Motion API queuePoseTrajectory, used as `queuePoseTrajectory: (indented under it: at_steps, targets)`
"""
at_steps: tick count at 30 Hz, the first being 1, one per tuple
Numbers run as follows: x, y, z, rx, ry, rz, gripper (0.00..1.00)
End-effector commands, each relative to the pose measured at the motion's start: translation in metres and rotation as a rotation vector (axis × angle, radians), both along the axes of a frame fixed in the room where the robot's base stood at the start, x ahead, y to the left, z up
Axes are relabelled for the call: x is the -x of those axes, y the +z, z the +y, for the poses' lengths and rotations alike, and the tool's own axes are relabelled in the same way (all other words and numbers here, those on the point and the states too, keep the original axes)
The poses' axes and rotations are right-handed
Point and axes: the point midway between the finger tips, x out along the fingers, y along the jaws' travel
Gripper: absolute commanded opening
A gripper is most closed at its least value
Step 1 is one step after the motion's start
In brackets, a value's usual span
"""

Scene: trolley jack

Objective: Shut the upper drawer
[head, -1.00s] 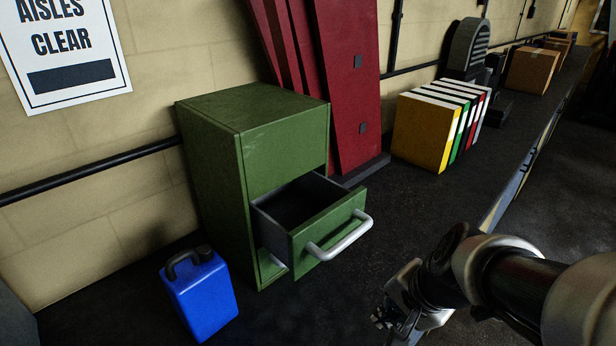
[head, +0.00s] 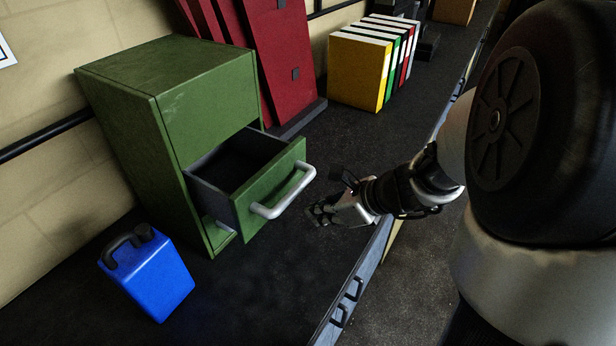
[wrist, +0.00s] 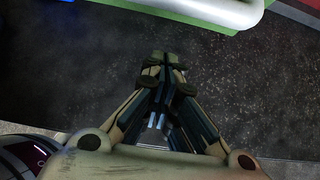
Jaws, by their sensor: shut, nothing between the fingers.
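The green cabinet (head: 118,125) stands on the dark worktop against the wall. Its drawer (head: 268,190), below a plain top panel, is pulled well out and looks empty. The drawer has a light bar handle (head: 287,195) across its front. The handle also shows at the top of the wrist view (wrist: 215,10). My gripper (head: 312,213) is shut and empty, in front of the drawer and to the right of the handle, low over the worktop. In the wrist view its closed fingertips (wrist: 163,62) point toward the handle, with a gap between. The area beneath the drawer is mostly hidden.
A blue canister (head: 148,275) stands left of the cabinet's front. Yellow, green and red binders (head: 365,65) and red panels (head: 285,70) are behind, to the right. The worktop's front edge (head: 365,270) runs under my arm. The worktop before the drawer is clear.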

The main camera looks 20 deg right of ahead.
Motion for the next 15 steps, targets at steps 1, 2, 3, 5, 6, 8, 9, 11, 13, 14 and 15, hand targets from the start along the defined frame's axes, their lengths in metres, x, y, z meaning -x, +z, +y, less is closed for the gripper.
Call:
queuePoseTrajectory:
  at_steps: [1, 2, 3, 5, 6, 8, 9, 11, 13, 14, 15]
  targets:
    - [-0.006, -0.012, 0.006, -0.002, 0.005, 0.001, 0.0]
    - [-0.01, -0.016, 0.009, -0.001, 0.005, 0.002, 0.0]
    - [-0.014, -0.021, 0.011, -0.001, 0.005, 0.002, 0.0]
    - [-0.023, -0.016, 0.018, 0.002, 0.007, -0.002, 0.0]
    - [-0.028, -0.016, 0.021, 0.002, 0.006, -0.001, 0.0]
    - [-0.034, -0.015, 0.025, 0.002, 0.006, -0.002, 0.0]
    - [-0.037, -0.015, 0.027, 0.002, 0.006, -0.002, 0.0]
    - [-0.041, -0.015, 0.03, 0.002, 0.004, -0.001, 0.0]
    - [-0.043, -0.015, 0.032, 0.002, 0.002, -0.001, 0.0]
    - [-0.044, -0.015, 0.032, 0.002, 0.002, -0.001, 0.0]
    - [-0.044, -0.014, 0.032, 0.002, 0.002, -0.001, 0.0]
